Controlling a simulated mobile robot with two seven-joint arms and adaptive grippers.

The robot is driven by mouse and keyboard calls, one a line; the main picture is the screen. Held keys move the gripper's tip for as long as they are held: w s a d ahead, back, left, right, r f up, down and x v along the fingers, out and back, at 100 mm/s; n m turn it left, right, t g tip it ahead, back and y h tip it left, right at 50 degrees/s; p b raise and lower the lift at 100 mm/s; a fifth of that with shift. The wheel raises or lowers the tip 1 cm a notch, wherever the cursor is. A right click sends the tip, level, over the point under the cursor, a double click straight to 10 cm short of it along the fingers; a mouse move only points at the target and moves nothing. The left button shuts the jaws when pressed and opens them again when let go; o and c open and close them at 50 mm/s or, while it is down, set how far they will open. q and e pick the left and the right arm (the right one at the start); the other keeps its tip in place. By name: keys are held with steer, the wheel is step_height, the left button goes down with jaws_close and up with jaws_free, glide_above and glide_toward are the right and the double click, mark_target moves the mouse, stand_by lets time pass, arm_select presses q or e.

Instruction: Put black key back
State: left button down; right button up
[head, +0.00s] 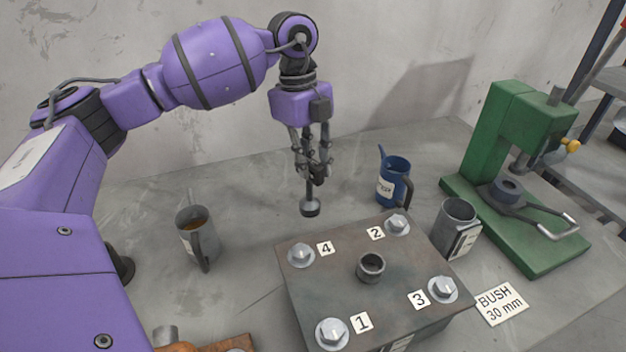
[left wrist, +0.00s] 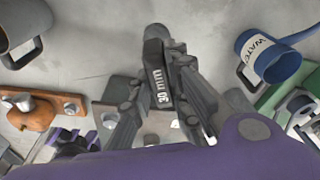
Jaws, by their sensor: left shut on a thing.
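My left gripper (head: 312,174) is shut on the black key (head: 310,207), a dark upright rod with a wide round lower end. It holds the key above the bench, just behind the steel block (head: 345,290). In the left wrist view the black key (left wrist: 155,65) shows between the fingers with a white "30 mm" label on its side. The block carries bolts marked 1 to 4 and a dark round bush (head: 371,267) in its middle.
A mug with brown liquid (head: 198,235) stands left of the block. A blue mug (head: 393,182) and a grey mug (head: 455,228) stand behind and right. A green press (head: 515,130) is at far right. A "BUSH 30 mm" card (head: 501,303) lies on the bench. An orange-brown piece (head: 235,344) shows at the bottom edge.

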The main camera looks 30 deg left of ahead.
mark_target(311, 179)
arm_select(q)
steer(key=shift+w+d+f, duration=0.1)
steer(key=shift+w+f, duration=0.05)
steer(key=shift+f, duration=2.1)
steer(key=c, duration=1.6)
jaws_free()
steer(key=shift+f, duration=0.1)
steer(key=shift+c, duration=0.2)
steer(key=r, duration=0.4)
steer(key=a+r, duration=0.1)
steer(key=r, duration=0.7)
steer(key=shift+w+a+r, duration=0.1)
steer(key=shift+w+a, duration=0.05)
steer(key=shift+a, duration=0.2)
